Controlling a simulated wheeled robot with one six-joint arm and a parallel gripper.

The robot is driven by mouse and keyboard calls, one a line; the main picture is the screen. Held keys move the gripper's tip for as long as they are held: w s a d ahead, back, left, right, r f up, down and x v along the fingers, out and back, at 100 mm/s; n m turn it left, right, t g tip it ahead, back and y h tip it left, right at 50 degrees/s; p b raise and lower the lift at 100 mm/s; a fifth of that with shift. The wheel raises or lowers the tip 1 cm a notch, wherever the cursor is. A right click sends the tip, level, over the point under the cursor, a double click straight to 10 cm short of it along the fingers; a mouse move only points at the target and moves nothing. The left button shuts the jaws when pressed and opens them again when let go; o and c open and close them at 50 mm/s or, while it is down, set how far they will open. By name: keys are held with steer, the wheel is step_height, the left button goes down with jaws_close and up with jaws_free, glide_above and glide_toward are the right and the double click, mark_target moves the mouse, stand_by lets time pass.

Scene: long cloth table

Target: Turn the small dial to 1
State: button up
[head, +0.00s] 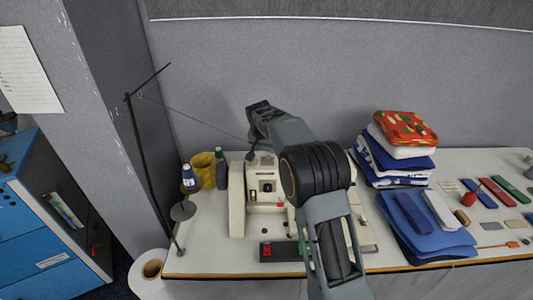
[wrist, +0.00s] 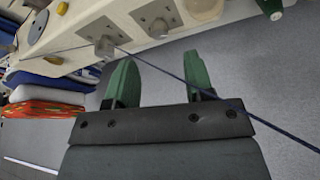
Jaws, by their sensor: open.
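A cream sewing machine (head: 237,200) stands on the table, partly hidden behind my arm in the head view. Its panel (wrist: 65,22) crosses the top of the wrist view and carries grey dials. One small dial (wrist: 105,47) sits on a square plate at the left; another dial (wrist: 158,28) sits on a plate further right, and a larger knob (wrist: 203,9) is at the top edge. I cannot tell which is the named one, and no numbers are readable. My gripper (wrist: 157,63) has its green fingers apart and empty, short of the panel.
A dark thread (wrist: 180,76) crosses in front of the fingers; a thin thread stand (head: 146,165) rises left of the machine. A yellow cup (head: 203,170) and spools stand there. Folded cloth (head: 398,155) is stacked at right, with tools beyond. The table's front left is clear.

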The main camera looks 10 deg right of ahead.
mark_target(267, 156)
steer(key=shift+p+x, duration=0.7)
steer(key=shift+x, duration=2.4)
jaws_close()
steer(key=n+y+b, duration=0.1)
steer(key=n, duration=0.2)
steer(key=n+y+b, duration=0.1)
steer(key=n, duration=0.2)
steer(key=shift+d, duration=0.2)
steer(key=n+y+b, duration=0.2)
steer(key=n, duration=0.3)
steer(key=shift+d+n, duration=0.15)
steer(key=shift+n, duration=0.15)
steer(key=shift+n+y, duration=0.3)
